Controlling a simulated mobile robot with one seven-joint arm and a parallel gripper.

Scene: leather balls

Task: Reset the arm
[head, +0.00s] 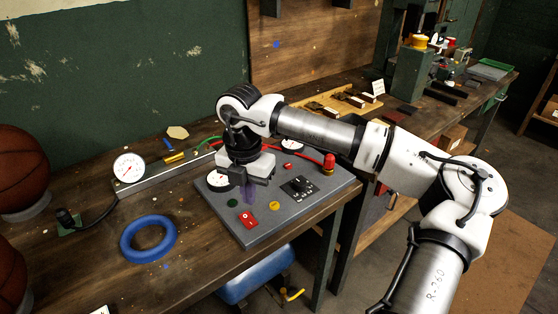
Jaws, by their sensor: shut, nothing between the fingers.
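My arm (318,128) reaches in from the right and bends down over the workbench. My gripper (248,197) points down above a grey control panel (260,230), with its fingers together and empty. The panel carries a red switch (248,220), a yellow button (275,206), a dark green button (232,203) and a black knob plate (297,187). A white dial (218,181) on the panel is partly hidden behind the gripper. I cannot tell whether the fingertips touch the panel.
A blue ring (148,239) lies on the bench left of the panel. A gauge (129,168) stands at a metal rail behind it. Basketballs (22,170) sit at the left edge. A red-topped post (329,163) stands at the panel's back right. A blue container (258,275) is under the bench.

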